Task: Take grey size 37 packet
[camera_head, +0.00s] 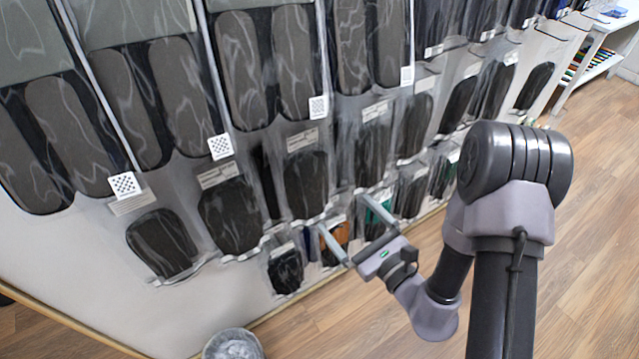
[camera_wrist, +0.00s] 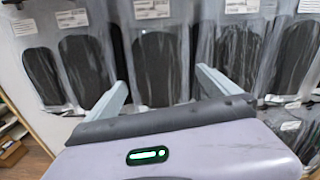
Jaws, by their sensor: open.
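Clear packets with dark grey insoles hang in rows on the wall. No size can be read on their labels, so I cannot tell which one is size 37. My gripper (camera_head: 345,214) is open and empty, in front of the lower rows in the head view. In the wrist view the gripper (camera_wrist: 162,80) has its two fingers spread, with a dark grey packet (camera_wrist: 155,60) in the gap between them. That packet has a white label at its top. Whether the fingertips touch any packet cannot be told.
Other packets hang close on both sides, such as a dark one (camera_head: 232,215) and a small one (camera_head: 285,270) in the head view. An orange packet (camera_head: 335,243) hangs low near the fingers. A bin (camera_head: 232,345) stands on the floor. A white shelf (camera_head: 590,60) is far right.

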